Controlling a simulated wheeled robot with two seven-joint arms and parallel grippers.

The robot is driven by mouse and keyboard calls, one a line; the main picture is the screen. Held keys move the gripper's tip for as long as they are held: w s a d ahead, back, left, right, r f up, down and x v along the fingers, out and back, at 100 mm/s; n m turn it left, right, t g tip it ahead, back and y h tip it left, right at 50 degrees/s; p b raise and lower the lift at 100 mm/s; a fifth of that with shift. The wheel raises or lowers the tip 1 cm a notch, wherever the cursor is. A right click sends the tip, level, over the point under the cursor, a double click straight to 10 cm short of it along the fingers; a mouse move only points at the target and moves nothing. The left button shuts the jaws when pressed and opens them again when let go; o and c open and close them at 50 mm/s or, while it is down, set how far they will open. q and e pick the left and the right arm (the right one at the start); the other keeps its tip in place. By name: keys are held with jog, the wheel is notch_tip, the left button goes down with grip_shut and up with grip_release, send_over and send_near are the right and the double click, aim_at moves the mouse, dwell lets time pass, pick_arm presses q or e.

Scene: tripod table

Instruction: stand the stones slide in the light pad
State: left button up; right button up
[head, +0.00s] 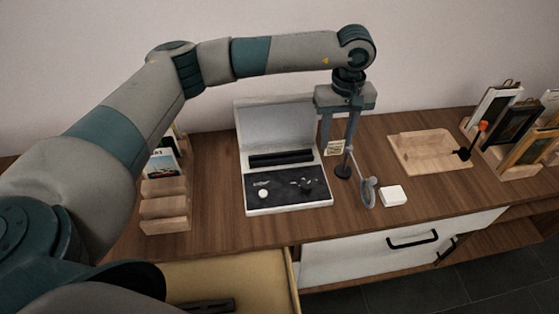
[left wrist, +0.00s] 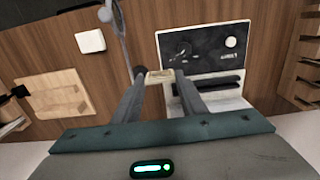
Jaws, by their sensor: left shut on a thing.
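My left gripper (head: 345,153) is shut on a small cream-edged slide (head: 333,148), just right of the light pad. In the left wrist view the slide (left wrist: 160,74) sits between the two fingertips (left wrist: 160,72); its picture is too small to make out. The light pad (head: 285,207) is a white case with a raised white back panel, a dark slotted bar and a black front with a round knob. It also shows in the left wrist view (left wrist: 206,52). The slide is apart from the bar. My right gripper is not in view.
A magnifier (head: 368,192) on a dark stand is close to my left gripper. A white block (head: 393,196) lies beside it. A wooden tray (head: 405,158) and framed pictures (head: 515,122) are at right. A wooden rack (head: 165,207) stands at left. A drawer (head: 230,270) is open in front.

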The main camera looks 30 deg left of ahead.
pick_arm(q)
jog(key=w+a+f+p, duration=0.4)
jog(key=a+f, duration=0.3)
jog(key=a, duration=0.4)
jog(key=shift+p, duration=0.65)
jog(key=shift+w+d, duration=0.1)
notch_tip(320, 180, down, 4)
jog(key=shift+r+p, duration=0.2)
jog(key=shift+p, duration=1)
jog(key=shift+f, duration=0.25)
